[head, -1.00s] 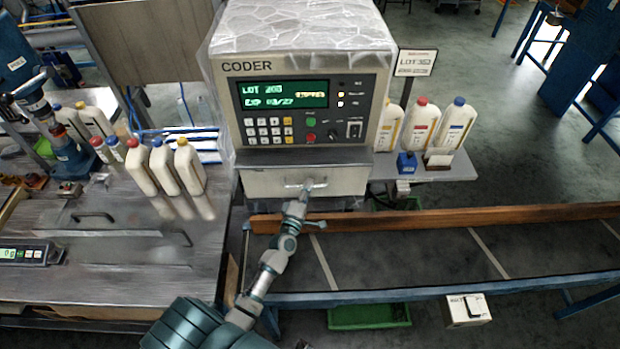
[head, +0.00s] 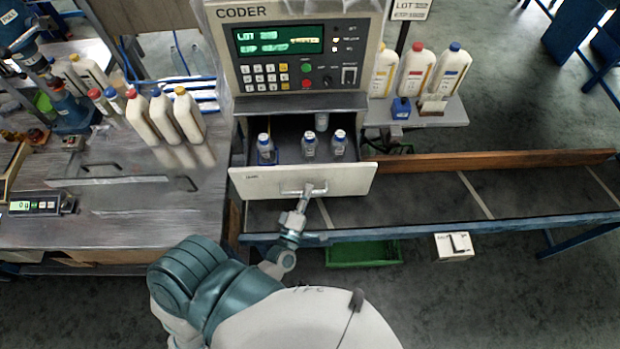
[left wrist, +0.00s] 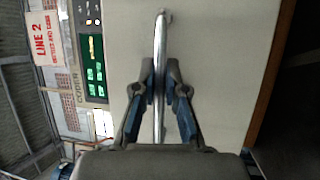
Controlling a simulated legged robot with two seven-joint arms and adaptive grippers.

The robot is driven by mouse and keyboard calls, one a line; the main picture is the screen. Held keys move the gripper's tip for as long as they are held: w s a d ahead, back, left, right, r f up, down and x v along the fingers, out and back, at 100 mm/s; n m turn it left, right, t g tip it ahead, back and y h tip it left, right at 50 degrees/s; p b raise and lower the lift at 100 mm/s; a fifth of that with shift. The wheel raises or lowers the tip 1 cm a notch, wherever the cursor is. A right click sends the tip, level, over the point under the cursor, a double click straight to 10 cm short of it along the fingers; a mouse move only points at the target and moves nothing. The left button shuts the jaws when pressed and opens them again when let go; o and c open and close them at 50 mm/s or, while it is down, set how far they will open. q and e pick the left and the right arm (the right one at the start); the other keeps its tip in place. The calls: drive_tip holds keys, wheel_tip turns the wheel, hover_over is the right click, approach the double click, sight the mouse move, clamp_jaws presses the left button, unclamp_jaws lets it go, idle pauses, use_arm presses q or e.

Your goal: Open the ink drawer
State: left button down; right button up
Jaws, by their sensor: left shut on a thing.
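The ink drawer (head: 250,184) under the coder (head: 290,60) is pulled out, and its inside shows. Several small clear bottles with blue and white caps stand in it, one of them a bottle (head: 309,146) near the middle. My left gripper (head: 305,190) is at the drawer's front handle (head: 290,192). In the left wrist view, the two fingers of my left gripper (left wrist: 167,88) are closed around the metal bar handle (left wrist: 160,50), with the pale drawer front (left wrist: 215,60) behind it. My right gripper is not in view.
A conveyor (head: 420,200) with a wooden rail (head: 490,160) runs to the right of the drawer. White jugs (head: 162,118) stand on the left bench (head: 120,215), and more jugs (head: 415,75) stand on a shelf at right. A green bin (head: 365,254) lies below the conveyor.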

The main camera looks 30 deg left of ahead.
use_arm(q)
drive_tip(key=shift+v, duration=0.85)
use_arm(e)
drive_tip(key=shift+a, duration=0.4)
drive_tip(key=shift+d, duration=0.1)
